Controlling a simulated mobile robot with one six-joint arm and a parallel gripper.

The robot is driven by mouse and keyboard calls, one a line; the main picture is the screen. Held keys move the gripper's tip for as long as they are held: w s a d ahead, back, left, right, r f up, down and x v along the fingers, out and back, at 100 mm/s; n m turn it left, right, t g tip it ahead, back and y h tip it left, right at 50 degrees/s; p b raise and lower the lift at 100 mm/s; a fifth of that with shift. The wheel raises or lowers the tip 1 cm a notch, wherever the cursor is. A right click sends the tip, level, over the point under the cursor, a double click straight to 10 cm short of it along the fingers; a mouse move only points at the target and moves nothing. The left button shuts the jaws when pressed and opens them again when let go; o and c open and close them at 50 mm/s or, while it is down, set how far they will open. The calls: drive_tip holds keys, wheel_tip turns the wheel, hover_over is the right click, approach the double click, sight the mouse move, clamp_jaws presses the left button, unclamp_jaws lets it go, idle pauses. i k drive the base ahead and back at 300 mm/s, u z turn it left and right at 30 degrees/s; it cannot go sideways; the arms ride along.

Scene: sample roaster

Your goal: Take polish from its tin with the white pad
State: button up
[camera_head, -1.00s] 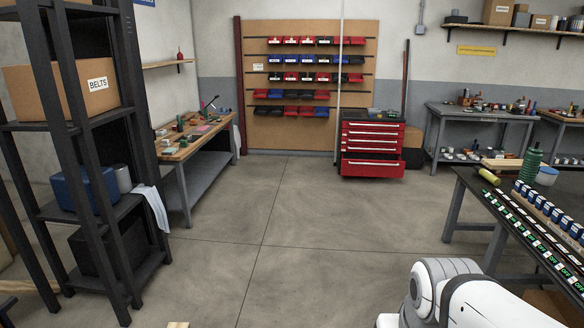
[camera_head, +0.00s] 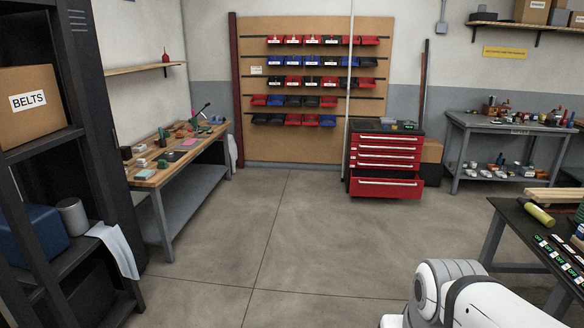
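I cannot make out a polish tin or a white pad for certain in this view. A wooden-topped workbench (camera_head: 150,182) stands at the left, with several small items on it, among them a pink flat piece (camera_head: 188,142) and a dark lamp-like arm (camera_head: 203,111). These are too small to identify further. My white arm shows at the bottom right, but my gripper is outside the picture.
Open concrete floor (camera_head: 285,230) lies ahead. A black shelf with a BELTS box (camera_head: 28,102) stands close on the left. A red tool chest (camera_head: 385,160) has its bottom drawer pulled out. A dark table (camera_head: 520,222) is at right; a grey bench (camera_head: 508,128) stands behind.

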sight(141, 163)
drive_tip(key=i, duration=2.75)
drive_tip(key=u, duration=3.05)
drive_tip(key=i, duration=1.65)
drive_tip(key=z, duration=1.55)
